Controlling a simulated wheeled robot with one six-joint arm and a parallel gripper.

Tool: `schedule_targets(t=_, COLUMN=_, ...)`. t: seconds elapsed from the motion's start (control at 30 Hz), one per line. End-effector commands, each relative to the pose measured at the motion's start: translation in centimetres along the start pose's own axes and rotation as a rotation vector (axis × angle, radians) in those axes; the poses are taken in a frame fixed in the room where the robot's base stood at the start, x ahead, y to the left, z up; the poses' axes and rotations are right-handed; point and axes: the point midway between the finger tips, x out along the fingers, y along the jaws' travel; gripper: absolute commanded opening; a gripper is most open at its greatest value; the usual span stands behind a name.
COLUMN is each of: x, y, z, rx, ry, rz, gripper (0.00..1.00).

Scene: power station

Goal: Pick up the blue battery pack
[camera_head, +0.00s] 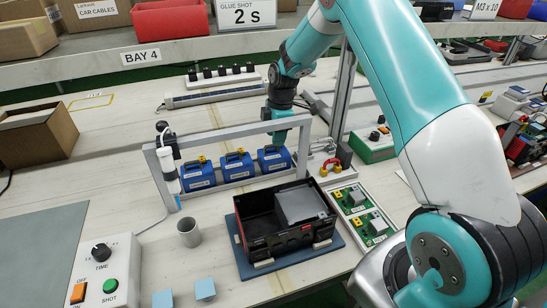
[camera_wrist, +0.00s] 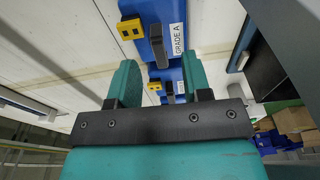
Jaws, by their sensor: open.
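Three blue battery packs stand in a row behind a grey metal frame: a left one (camera_head: 198,174), a middle one (camera_head: 236,166) and a right one (camera_head: 273,159). Each has a yellow connector and a dark handle on top. My gripper (camera_head: 281,137) is above the right end of the row, close to the right pack, fingers pointing down. In the wrist view my gripper (camera_wrist: 160,82) is open, with blue showing between its fingers. A blue pack with a GRADE A label (camera_wrist: 164,32) shows beyond the fingertips. I cannot tell whether the fingers touch a pack.
The frame's top bar (camera_head: 225,131) runs close beside my gripper. A black open case (camera_head: 245,238) sits on a blue mat in front. A grey cup (camera_head: 188,232), a control box (camera_head: 103,272) and a green circuit board (camera_head: 358,212) stand nearby. The left worktop is fairly clear.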

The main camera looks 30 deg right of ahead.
Motion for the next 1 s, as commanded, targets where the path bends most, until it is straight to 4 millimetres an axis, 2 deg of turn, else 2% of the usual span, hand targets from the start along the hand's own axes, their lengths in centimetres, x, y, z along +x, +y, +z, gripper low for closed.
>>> schedule_targets(t=0.1, x=1.7, y=0.1, z=0.0, rx=0.000, ry=0.000, rz=-0.002, gripper=0.45)
schedule_targets(t=0.2, x=2.5, y=0.1, z=0.0, rx=0.000, ry=0.000, rz=0.000, gripper=0.45)
schedule_targets(t=0.43, x=2.7, y=0.1, z=0.0, rx=0.001, ry=0.000, rz=0.002, gripper=0.45)
schedule_targets(t=0.47, x=2.7, y=0.1, z=0.0, rx=0.001, ry=0.000, rz=0.002, gripper=0.40)
schedule_targets(t=0.63, x=2.7, y=0.1, z=0.0, rx=0.001, ry=0.000, rz=0.001, gripper=0.01)
schedule_targets(t=1.0, x=2.6, y=0.1, z=0.0, rx=0.001, ry=0.000, rz=0.002, gripper=0.00)
